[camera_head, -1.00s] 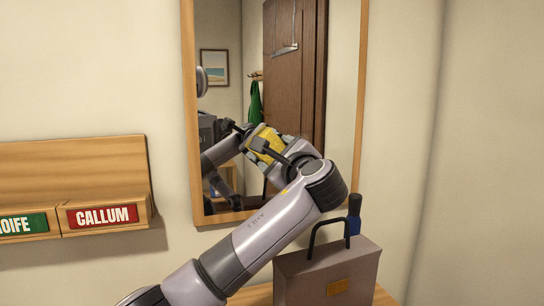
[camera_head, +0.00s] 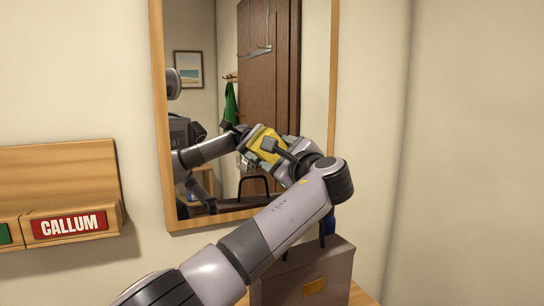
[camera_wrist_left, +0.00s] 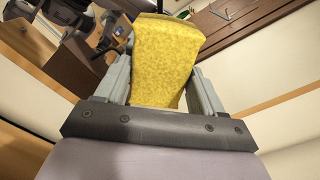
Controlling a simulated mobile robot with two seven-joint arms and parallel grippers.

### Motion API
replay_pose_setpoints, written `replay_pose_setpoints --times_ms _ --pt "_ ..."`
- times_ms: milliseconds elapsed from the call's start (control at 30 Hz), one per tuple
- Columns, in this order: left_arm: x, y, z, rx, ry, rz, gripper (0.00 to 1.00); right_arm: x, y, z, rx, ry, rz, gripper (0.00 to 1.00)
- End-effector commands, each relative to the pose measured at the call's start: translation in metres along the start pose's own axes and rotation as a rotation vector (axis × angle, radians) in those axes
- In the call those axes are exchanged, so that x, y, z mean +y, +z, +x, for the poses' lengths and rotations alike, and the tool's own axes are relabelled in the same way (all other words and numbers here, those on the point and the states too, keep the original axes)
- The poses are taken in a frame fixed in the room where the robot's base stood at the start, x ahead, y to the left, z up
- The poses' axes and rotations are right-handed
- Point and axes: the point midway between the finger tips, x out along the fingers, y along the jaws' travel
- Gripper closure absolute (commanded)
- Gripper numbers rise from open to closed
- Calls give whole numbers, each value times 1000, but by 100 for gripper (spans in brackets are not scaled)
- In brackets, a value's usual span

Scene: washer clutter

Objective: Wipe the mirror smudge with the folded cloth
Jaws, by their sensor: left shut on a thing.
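The mirror (camera_head: 215,60) hangs on the wall in a light wood frame. The yellow folded cloth (camera_head: 265,142) is in front of the lower middle of the glass in the head view. My left gripper (camera_head: 268,147) is shut on it. In the left wrist view the cloth (camera_wrist_left: 165,60) fills the space between the two grey fingers of the gripper (camera_wrist_left: 160,75). The cloth is close to the glass, but I cannot tell whether it touches. I cannot make out the smudge; my gripper and arm hide part of the glass. My right gripper is not in view.
A wooden wall shelf (camera_head: 60,165) with name tags is at the left. The right wall is bare.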

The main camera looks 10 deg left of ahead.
Motion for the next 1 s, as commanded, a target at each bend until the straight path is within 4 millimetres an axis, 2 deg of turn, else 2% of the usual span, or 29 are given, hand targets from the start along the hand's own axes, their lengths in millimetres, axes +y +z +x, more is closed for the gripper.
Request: replay_pose_setpoints --times_ms 267,400,767,1000 --pt "6 1 -1 -1 1 -2 56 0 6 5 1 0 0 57" --pt "16 9 0 -2 0 -2 56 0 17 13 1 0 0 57" --pt "27 24 2 -1 2 0 56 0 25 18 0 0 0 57" --pt "42 37 2 -3 3 -2 56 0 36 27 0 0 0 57"
